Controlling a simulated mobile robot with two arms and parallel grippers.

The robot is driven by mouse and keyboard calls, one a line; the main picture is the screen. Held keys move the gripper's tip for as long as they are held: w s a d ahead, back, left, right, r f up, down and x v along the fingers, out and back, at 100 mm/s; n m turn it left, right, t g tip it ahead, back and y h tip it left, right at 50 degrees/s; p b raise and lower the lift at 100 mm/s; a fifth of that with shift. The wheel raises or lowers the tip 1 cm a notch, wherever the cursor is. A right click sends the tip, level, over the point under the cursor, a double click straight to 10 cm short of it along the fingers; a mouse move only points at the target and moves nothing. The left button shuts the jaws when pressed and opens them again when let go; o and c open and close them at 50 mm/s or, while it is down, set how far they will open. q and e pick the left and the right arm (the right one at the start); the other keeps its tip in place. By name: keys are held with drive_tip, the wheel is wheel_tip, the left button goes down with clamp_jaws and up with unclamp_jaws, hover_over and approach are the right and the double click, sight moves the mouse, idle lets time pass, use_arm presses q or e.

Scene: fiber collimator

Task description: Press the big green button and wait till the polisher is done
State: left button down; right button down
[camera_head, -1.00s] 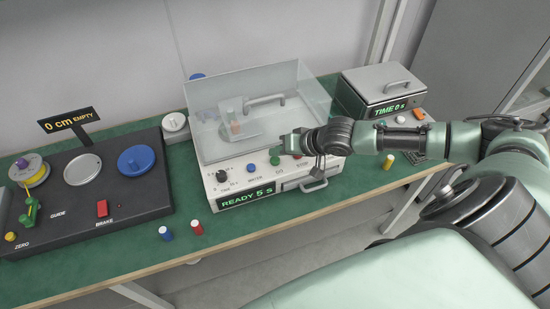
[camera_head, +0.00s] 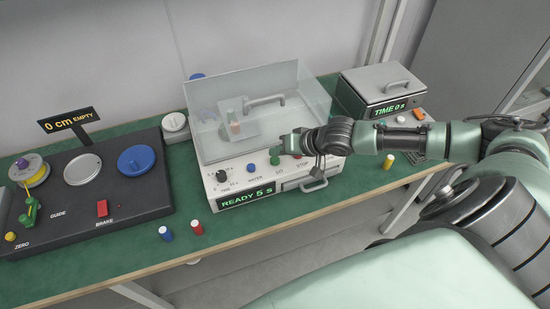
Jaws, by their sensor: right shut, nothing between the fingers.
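The polisher (camera_head: 213,189) is a white box on the green bench with a clear cover (camera_head: 215,142). Its display (camera_head: 247,198) reads "READY 5 s". The green button (camera_head: 274,160) stands on its front panel, between a blue knob (camera_head: 251,168) and my right gripper. My right gripper (camera_head: 283,144) is shut and empty, its tip just above and right of the green button. I cannot tell whether it touches the button. Under the cover a small part with an orange-pink piece (camera_head: 234,128) sits on a plate. My left gripper is out of view.
A black spool machine (camera_head: 130,200) with a "0 cm EMPTY" sign (camera_head: 68,120) stands at the left. A second box (camera_head: 383,83), showing "TIME 0 s", stands at the back right. Blue (camera_head: 166,233), red (camera_head: 197,229) and yellow (camera_head: 389,160) caps stand near the front edge.

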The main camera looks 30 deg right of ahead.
drive_tip(key=shift+f, duration=0.15)
idle(0.5)
drive_tip(key=shift+f, duration=0.25)
